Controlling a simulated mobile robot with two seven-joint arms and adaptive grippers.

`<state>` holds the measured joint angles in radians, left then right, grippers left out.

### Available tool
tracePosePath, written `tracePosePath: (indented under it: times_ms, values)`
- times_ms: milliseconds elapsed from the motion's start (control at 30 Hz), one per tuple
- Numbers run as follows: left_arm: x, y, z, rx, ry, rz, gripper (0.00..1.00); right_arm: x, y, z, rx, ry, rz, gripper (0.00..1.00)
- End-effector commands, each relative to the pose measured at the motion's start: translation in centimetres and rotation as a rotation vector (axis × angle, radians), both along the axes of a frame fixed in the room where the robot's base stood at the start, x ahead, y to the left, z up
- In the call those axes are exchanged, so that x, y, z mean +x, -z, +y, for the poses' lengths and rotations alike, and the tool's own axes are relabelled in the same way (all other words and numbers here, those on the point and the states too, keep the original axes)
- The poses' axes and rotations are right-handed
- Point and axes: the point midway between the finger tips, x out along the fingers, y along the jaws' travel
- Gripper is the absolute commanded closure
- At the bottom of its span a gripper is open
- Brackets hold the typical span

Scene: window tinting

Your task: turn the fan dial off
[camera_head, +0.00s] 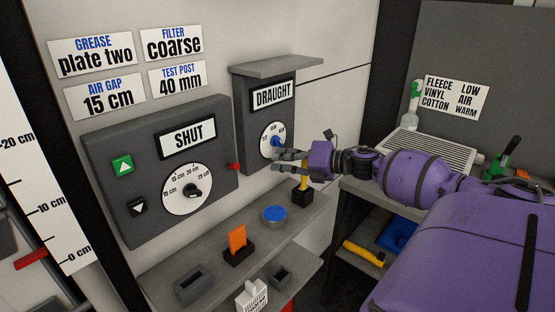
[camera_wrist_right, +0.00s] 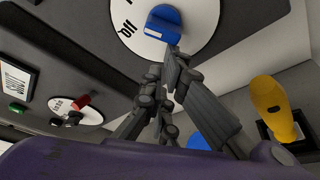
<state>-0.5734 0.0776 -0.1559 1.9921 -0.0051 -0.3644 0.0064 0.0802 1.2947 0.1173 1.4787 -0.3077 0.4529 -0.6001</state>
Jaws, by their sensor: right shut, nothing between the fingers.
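The fan dial is a white disc (camera_head: 266,149) with a blue knob (camera_head: 277,141), low on the dark grey DRAUGHT box (camera_head: 253,105). In the wrist view the blue knob (camera_wrist_right: 163,22) is at the top centre on the white dial face (camera_wrist_right: 126,30). The dial's markings are too small or cut off to read surely. My right gripper (camera_head: 277,160) is just in front of the dial, below the knob. Its fingers (camera_wrist_right: 172,62) are shut and empty, with a tip at the knob's lower edge; I cannot tell whether they touch. My left gripper is not in view.
The SHUT panel (camera_head: 215,188) with its own dial is on the left. Below, a shelf (camera_head: 215,268) holds an orange piece (camera_head: 237,238), a blue-topped round tin (camera_head: 275,214) and a yellow-handled tool (camera_head: 304,178) close under my gripper. A grey ledge (camera_head: 278,66) juts out above the DRAUGHT box.

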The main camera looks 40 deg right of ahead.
Motion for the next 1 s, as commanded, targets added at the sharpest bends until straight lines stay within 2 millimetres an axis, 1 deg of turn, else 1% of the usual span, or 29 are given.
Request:
tracePosePath:
  times_ms: [33,200,567,1000]
  values:
    - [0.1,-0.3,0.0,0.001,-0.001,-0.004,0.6,0.1,-0.2,-0.4,-0.041,0.001,-0.007,1.0]
    - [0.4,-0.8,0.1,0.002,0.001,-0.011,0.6,0.1,0.1,-1.1,-0.181,0.0,-0.017,1.0]
    - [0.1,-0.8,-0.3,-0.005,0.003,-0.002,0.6,0.1,0.6,-1.7,-0.357,0.001,-0.031,1.0]
    - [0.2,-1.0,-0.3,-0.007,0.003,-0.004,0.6,0.2,0.9,-2.2,-0.357,0.001,-0.029,1.0]
